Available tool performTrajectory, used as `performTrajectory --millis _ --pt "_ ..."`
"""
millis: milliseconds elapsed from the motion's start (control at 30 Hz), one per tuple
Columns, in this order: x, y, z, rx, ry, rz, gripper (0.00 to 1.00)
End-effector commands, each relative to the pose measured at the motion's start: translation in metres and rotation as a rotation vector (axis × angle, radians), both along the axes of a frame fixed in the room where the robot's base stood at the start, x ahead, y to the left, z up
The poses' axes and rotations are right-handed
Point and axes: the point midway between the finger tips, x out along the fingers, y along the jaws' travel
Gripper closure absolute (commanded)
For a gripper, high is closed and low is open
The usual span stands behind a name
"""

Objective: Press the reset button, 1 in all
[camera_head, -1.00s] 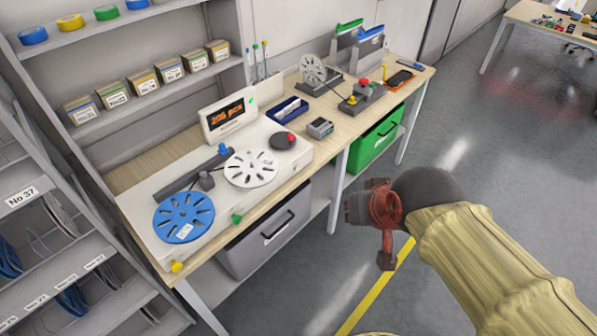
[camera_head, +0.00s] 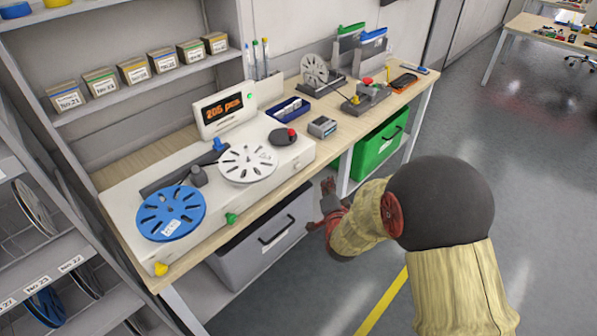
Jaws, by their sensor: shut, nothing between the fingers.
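A white reel-counting machine (camera_head: 125,203) lies on the bench, with a lit display (camera_head: 222,109) reading about "205 pcs". Several buttons show: a green one (camera_head: 250,97) beside the display, a red one (camera_head: 291,132) at the dark round part, a green knob (camera_head: 231,218) and a yellow knob (camera_head: 161,268) on the front edge. No label is legible, so I cannot tell which is the reset button. My gripper (camera_head: 325,199) is shut and empty, off the bench's front edge, below and right of the machine, touching no button. My arm hides part of the floor.
A blue reel (camera_head: 171,212) and a white reel (camera_head: 248,162) sit on the machine. A small grey device (camera_head: 322,127) and a blue tray (camera_head: 289,109) stand right of it. A grey bin (camera_head: 252,249) and a green bin (camera_head: 378,152) are under the bench. Shelves (camera_head: 140,85) flank it.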

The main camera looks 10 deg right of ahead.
Motion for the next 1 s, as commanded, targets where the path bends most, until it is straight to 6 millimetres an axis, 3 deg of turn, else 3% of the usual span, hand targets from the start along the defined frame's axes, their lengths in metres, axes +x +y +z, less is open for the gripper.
performTrajectory --millis 467,1000 --pt "0.006 0.004 0.001 -0.001 -0.003 0.002 1.0" --pt "0.059 0.043 0.0 0.0 -0.005 0.001 1.0"
